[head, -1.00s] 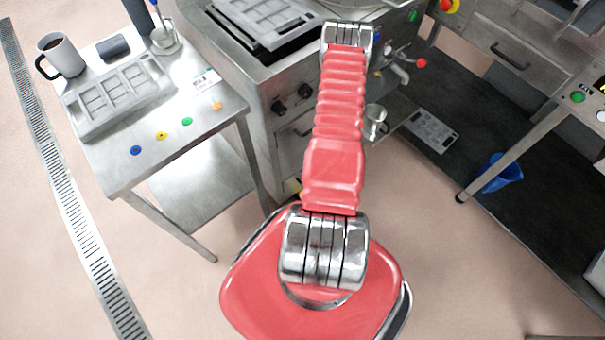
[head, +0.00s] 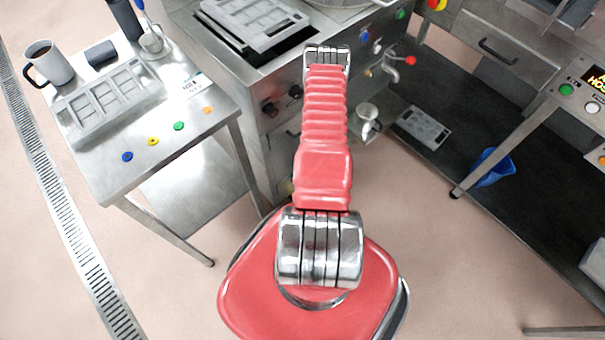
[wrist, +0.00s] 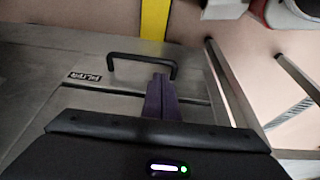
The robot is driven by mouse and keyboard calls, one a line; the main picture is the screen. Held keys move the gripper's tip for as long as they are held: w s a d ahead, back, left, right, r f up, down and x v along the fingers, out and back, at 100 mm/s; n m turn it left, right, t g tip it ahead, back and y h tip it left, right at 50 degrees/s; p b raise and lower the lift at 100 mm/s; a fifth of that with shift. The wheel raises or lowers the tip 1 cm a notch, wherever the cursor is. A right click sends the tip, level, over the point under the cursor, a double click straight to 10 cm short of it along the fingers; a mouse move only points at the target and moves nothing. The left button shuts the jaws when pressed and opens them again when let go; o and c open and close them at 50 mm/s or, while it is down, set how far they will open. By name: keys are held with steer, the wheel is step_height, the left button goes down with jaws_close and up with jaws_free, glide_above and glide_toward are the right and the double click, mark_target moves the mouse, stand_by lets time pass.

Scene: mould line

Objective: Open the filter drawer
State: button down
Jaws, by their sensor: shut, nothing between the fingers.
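The filter drawer (wrist: 125,82) shows in the wrist view as a grey metal front with a small black label (wrist: 84,77) that appears upside down. Its black bar handle (wrist: 130,56) runs across the front, and the drawer looks flush with the panel around it. My gripper (wrist: 160,77) has purple fingers, shut together and empty. The fingertips overlap the handle's right part in the picture; I cannot tell whether they touch it. In the head view my red arm hides much of the drawer's area, and my gripper is hidden.
A steel table (head: 165,165) with a mug (head: 48,63) and a mould tray (head: 105,95) stands left of the machine. A yellow strip (wrist: 153,20) lies beyond the handle.

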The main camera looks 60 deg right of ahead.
steer(key=shift+x, duration=1.6)
